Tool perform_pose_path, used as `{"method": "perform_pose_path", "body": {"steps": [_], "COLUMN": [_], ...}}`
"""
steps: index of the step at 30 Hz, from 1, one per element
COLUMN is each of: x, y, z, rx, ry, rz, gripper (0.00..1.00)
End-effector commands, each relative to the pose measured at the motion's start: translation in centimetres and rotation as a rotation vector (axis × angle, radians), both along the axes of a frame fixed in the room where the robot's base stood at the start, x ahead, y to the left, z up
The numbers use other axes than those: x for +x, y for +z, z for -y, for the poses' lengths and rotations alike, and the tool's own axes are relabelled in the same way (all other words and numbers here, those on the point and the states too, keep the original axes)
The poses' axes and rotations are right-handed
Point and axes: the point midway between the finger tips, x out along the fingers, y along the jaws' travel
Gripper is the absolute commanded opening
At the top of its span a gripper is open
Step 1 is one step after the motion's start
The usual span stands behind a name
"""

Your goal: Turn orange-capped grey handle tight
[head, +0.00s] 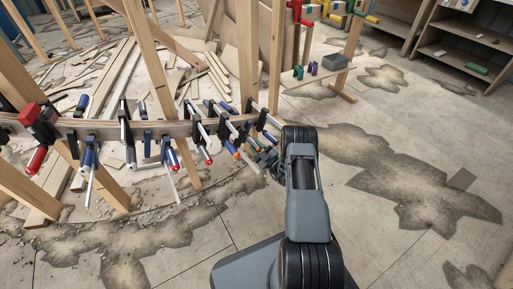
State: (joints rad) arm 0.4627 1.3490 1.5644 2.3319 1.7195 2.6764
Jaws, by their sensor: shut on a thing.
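A curved wooden stringer (75,127) runs across the left half of the head view, with several bar clamps along it. My gripper (262,157) is at the right end of this row, low beside the last clamps. It is shut on a clamp handle there, which looks like the orange-capped grey handle (237,154); its orange end shows just left of the gripper. The fingers and most of the grip are small and partly hidden by my wrist. I cannot tell how tight the clamp is.
Neighbouring clamps with red (36,160) and blue handles crowd the stringer. Upright wooden posts (246,60) stand close to my gripper. Loose planks (100,80) lie behind. A shelf unit (465,50) stands at the far right. The floor to the right is mostly clear.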

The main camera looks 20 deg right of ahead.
Motion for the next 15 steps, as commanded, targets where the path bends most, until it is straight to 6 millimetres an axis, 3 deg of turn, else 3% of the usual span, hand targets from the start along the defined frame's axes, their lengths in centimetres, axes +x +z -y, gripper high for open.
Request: {"method": "perform_pose_path", "body": {"steps": [6,7,15], "x": [-0.06,-0.06,-0.03], "y": [-0.10,-0.10,-0.05], "z": [0.00,0.00,-0.03], "rx": [0.003,0.003,0.000], "ry": [0.000,0.000,0.000], "rz": [-0.003,-0.003,-0.002], "gripper": [0.07,0.32,0.56]}}
